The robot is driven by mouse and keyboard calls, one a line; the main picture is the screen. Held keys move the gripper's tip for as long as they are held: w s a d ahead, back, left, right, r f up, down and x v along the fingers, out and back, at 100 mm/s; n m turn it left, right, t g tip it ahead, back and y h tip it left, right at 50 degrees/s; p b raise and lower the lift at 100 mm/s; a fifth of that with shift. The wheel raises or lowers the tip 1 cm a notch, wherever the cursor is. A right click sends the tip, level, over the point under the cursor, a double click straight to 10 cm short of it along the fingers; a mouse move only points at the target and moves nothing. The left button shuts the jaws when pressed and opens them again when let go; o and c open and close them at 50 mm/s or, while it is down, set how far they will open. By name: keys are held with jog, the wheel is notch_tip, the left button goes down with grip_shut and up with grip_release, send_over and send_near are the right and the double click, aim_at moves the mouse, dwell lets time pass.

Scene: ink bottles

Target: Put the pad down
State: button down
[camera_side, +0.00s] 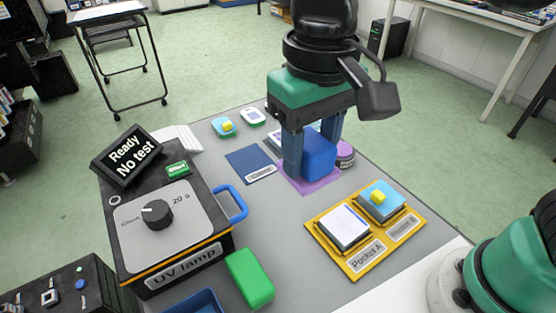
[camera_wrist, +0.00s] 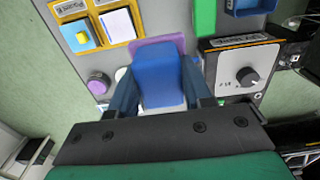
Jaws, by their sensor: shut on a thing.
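My gripper (camera_side: 308,160) points down and is shut on a blue block-shaped pad (camera_side: 320,153), with a finger on either side. The pad is upright over a purple square mat (camera_side: 302,188). I cannot tell whether its underside touches the mat. In the wrist view the blue pad (camera_wrist: 162,75) sits between the fingers of my gripper (camera_wrist: 160,92), and part of the purple mat (camera_wrist: 160,44) shows beyond it. The fingers and the pad hide much of the mat.
A purple round thing (camera_side: 345,153) stands close right of my gripper. A dark blue square (camera_side: 250,164) lies to the left. The yellow two-pocket holder (camera_side: 323,243) is front right. The UV lamp box (camera_side: 185,232), with a blue handle (camera_side: 235,203), and a green block (camera_side: 250,277) are front left.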

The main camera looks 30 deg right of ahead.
aim_at(293, 259)
jog(key=shift+a+r, duration=0.4)
jog(key=shift+r, duration=0.15)
jog(key=shift+s+a+f, duration=0.1)
jog(key=shift+a, duration=0.05)
notch_tip(293, 259, down, 19)
jog(key=shift+f, duration=0.1)
jog(key=shift+f, duration=0.1)
jog(key=shift+c, duration=1.9)
grip_release()
